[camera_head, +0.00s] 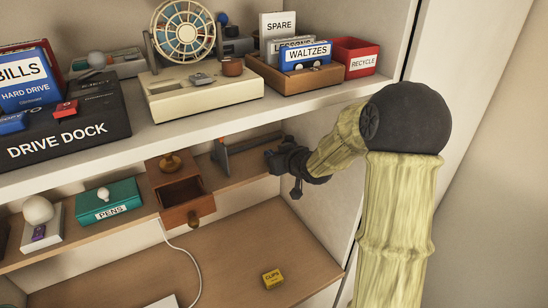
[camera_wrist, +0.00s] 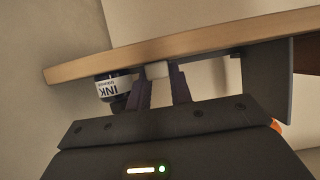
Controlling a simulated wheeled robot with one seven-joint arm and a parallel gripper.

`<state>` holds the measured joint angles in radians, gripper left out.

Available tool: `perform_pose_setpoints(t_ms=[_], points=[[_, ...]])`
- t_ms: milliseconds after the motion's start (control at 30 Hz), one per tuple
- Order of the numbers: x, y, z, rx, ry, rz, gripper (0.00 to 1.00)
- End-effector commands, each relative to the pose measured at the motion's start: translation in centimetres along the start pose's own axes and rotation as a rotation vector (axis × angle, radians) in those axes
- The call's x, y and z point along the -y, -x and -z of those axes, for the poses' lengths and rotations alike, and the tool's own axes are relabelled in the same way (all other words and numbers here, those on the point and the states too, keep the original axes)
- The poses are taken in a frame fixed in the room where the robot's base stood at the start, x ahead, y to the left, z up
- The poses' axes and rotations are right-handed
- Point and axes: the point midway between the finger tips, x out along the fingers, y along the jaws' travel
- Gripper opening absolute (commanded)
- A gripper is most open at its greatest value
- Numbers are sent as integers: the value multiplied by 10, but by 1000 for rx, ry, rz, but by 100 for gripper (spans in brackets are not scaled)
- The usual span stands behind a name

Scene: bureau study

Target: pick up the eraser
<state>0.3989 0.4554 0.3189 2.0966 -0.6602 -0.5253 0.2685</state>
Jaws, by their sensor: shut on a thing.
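The eraser (camera_wrist: 157,70) shows in the wrist view as a small white block between my fingertips, close to the wooden shelf. My gripper (camera_wrist: 160,80) is shut on it. I cannot tell whether the eraser still touches the shelf. In the head view my gripper (camera_head: 280,160) is at the right end of the middle shelf, below the upper white shelf. The eraser is hidden there by my gripper.
An ink bottle (camera_wrist: 113,86) stands close beside my fingers. A grey upright plate (camera_wrist: 265,76) is on the other side; it also shows in the head view (camera_head: 222,158). An open wooden drawer (camera_head: 185,195) lies left of it. The upper shelf (camera_head: 230,118) hangs overhead.

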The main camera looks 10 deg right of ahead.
Motion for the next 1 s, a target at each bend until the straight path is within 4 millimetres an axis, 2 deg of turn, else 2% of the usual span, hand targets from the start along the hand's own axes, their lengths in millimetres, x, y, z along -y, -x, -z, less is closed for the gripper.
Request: perform_pose_setpoints(t_ms=[167,567,867,1000], points=[[-1,6,4,-4,2,-2,0],[-1,36,65,-4,2,-2,0],[-1,84,37,0,1,-5,0],[-1,116,21,0,0,-7,0]])
